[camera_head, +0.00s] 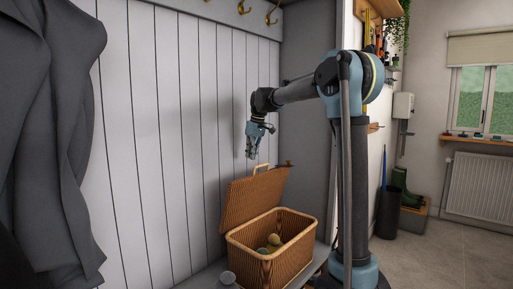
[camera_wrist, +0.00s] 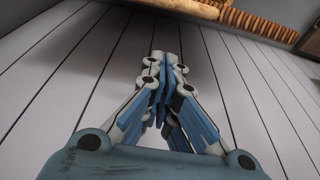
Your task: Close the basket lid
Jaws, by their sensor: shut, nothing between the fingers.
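The wicker basket (camera_head: 272,256) stands on the bench with its mouth open and some rounded yellowish and green items inside. Its lid (camera_head: 250,198) is raised and tilted back toward the panelled wall, with a light handle loop at its top edge. My gripper (camera_head: 251,156) is shut and empty, pointing down above the lid and apart from it. In the wrist view my gripper (camera_wrist: 162,65) shows with its fingers together. Part of the wicker (camera_wrist: 270,25) crosses the top of that view.
A dark coat (camera_head: 45,130) hangs at the left. Brass hooks (camera_head: 271,14) line the rail above. A dark bin (camera_head: 387,213) and green boots (camera_head: 402,186) stand at the right. Floor farther right is clear.

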